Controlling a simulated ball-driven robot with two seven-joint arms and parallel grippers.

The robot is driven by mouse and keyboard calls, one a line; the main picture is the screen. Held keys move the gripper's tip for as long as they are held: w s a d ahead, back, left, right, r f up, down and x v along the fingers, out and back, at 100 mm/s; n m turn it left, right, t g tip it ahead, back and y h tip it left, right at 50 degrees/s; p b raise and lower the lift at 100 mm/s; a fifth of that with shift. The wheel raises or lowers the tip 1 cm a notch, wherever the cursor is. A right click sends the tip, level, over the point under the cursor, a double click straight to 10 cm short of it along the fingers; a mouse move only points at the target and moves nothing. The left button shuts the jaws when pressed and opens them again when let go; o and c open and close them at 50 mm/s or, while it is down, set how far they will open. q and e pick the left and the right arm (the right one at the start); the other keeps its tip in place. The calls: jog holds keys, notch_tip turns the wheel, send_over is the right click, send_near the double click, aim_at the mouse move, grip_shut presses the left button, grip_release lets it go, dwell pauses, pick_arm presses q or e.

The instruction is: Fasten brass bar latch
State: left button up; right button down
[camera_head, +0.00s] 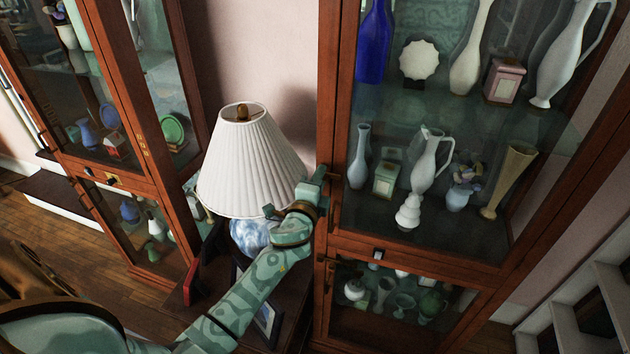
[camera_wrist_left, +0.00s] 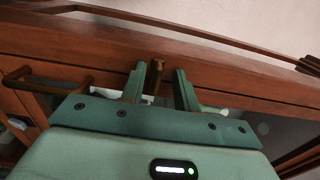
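The wooden curio cabinet (camera_head: 342,110) with glass doors stands right of centre in the head view, its doors looking closed. My left gripper (camera_head: 322,180) is at its left front edge, beside the upper door. In the left wrist view a short brass bar (camera_wrist_left: 155,76) stands between the two green fingers of the left gripper (camera_wrist_left: 158,90). The fingers are apart, with a visible gap on the bar's right side; whether the left finger touches it I cannot tell. The gripper hides most of the latch in the head view. My right gripper is not in view.
A pleated white lamp (camera_head: 250,165) with a blue-white base stands close behind my left forearm. A brass handle (camera_wrist_left: 45,78) juts out left of the fingers in the wrist view. Vases fill the cabinet shelves. A second cabinet (camera_head: 125,80) stands at the left.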

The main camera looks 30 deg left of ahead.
pick_arm(q)
jog(key=b+v, duration=0.2)
jog(key=v, duration=1.4)
jog(key=shift+s, duration=0.25)
